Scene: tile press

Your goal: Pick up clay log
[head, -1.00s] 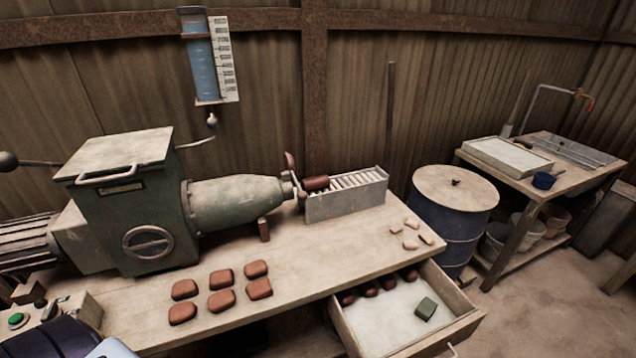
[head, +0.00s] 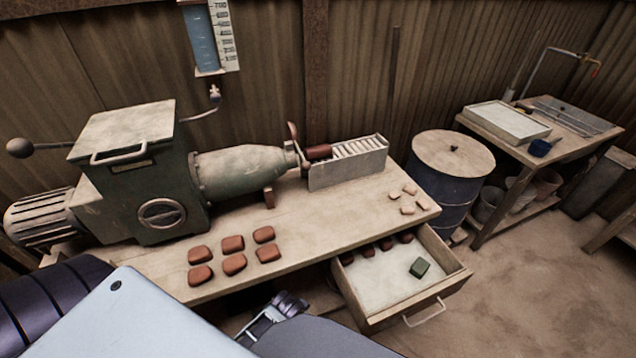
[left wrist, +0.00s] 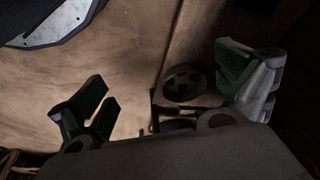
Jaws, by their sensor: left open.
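The clay log, a short reddish-brown cylinder (head: 319,152), lies at the left end of a grey roller rack (head: 350,170), by the nozzle of the green extruder press (head: 240,172). My left gripper (left wrist: 168,88) is open and empty in the left wrist view, with its two green-and-grey fingers wide apart. That view shows brown floor and dark shapes, and no clay log. In the head view, metallic and dark parts of my arm show at the bottom middle, below the table front and well away from the log. My right gripper cannot be made out.
Several reddish-brown clay blocks (head: 233,244) and several pale pieces (head: 407,210) lie on the worktable (head: 310,217). An open drawer (head: 440,295) juts out at the front, holding brown pieces and a green block (head: 419,267). A blue drum (head: 437,205) stands right of the table.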

